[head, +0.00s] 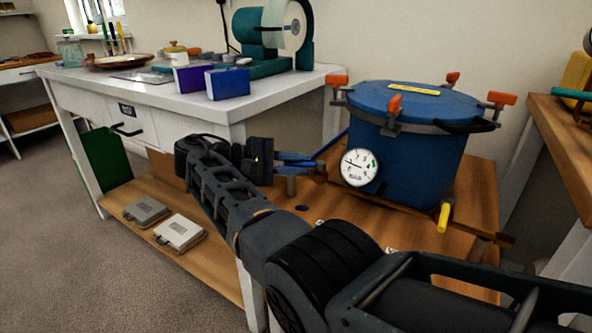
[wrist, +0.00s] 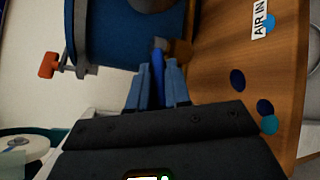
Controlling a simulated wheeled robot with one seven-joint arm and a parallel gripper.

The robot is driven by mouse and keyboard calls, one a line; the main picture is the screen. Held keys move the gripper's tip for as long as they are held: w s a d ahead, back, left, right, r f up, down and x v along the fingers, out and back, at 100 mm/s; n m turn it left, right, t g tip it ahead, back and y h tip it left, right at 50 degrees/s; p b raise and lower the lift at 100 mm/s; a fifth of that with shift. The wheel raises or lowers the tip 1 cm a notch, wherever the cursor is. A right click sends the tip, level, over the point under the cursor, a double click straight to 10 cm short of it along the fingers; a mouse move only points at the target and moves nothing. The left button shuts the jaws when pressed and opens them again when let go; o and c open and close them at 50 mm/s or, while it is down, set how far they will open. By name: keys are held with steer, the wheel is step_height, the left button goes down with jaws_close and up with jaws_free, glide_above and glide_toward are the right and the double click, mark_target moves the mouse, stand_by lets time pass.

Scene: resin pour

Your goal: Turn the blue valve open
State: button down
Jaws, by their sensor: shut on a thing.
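The blue valve handle (wrist: 158,50) sits low on the side of the blue pressure pot (wrist: 118,38), beside a brass fitting (wrist: 181,48). In the head view only a thin blue strip of the handle (head: 330,146) shows to the left of the pot (head: 410,150). My gripper (wrist: 158,85) is shut on the blue handle, with one blue-grey finger on each side of it. In the head view my gripper (head: 310,162) reaches in from the left, level with the gauge. The fingers hide part of the handle, and its exact angle is hard to tell.
The pot carries a white dial gauge (head: 360,167), orange lid clamps (head: 395,104) and a yellow-handled valve (head: 444,217). It stands on a wooden bench (head: 470,205) with an "AIR IN" label (wrist: 262,20). A white workbench (head: 280,92) with boxes stands close behind my gripper.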

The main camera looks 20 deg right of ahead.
mark_target(286, 164)
stand_by(0.3)
steer(key=c, duration=1.1)
jaws_free()
steer(key=shift+c, duration=0.2)
steer(key=b+v, duration=0.1)
steer(key=v, duration=0.4)
steer(key=shift+a, duration=0.2)
steer(key=shift+w+a+r+b, duration=0.1)
steer(key=shift+w+a+b, duration=0.05)
steer(key=shift+a+b, duration=0.4)
steer(key=shift+a+r, duration=0.2)
steer(key=shift+a, duration=0.35)
steer(key=shift+c, duration=0.5)
